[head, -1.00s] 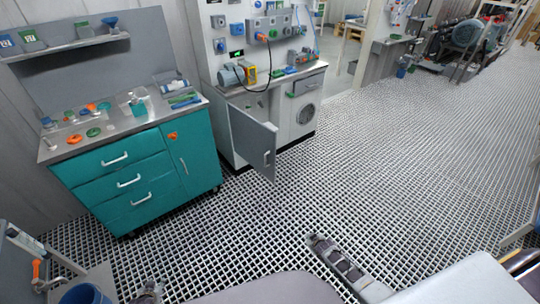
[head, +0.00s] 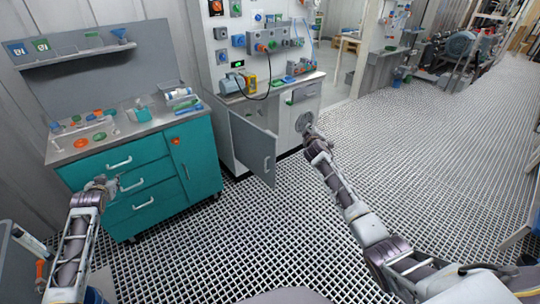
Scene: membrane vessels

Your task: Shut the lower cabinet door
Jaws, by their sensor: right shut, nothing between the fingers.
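The lower cabinet door (head: 250,146) is a grey panel with a dark handle (head: 267,163). It stands open, swung out from the front of the white cabinet (head: 292,124) below the control panel. My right gripper (head: 306,126) is shut and empty. In the picture it lies to the right of the door, in front of the round vent; I see no contact with the door. My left gripper (head: 102,182) appears in front of the teal drawers, far to the left of the door. Its fingers are too small to tell open from shut.
A teal workbench (head: 150,187) with drawers stands to the left of the open door. A yellow meter and a dark cable (head: 259,97) lie on the white cabinet's counter. The grating floor (head: 250,235) in front of the door is clear.

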